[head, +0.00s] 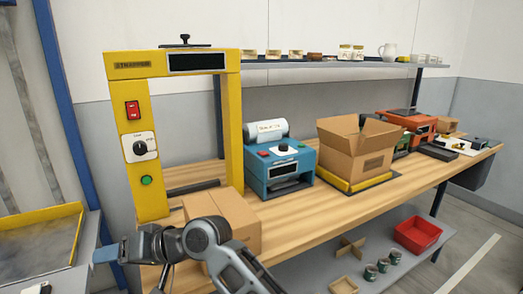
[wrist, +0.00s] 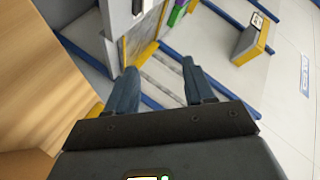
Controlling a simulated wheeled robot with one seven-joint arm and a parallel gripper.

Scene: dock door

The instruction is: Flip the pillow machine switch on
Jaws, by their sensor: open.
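The blue machine (head: 279,170) with a white roll (head: 266,130) on top stands on the wooden bench, right of the yellow strapper frame. I take it for the pillow machine. Its front has a red control (head: 263,153), a dark knob (head: 283,148) and a slot; which way any switch is set is too small to tell. My gripper (head: 105,253) is at the lower left in the head view, left of the bench and well apart from the machine. In the wrist view my gripper (wrist: 159,66) is open and empty, facing floor and blue rails; the machine does not show there.
The yellow strapper (head: 152,190) has its own red switch (head: 132,110), dial and green button. A closed carton (head: 225,220) stands before it, close to my arm. An open carton (head: 357,150) sits right of the blue machine. A shelf (head: 330,63) runs above.

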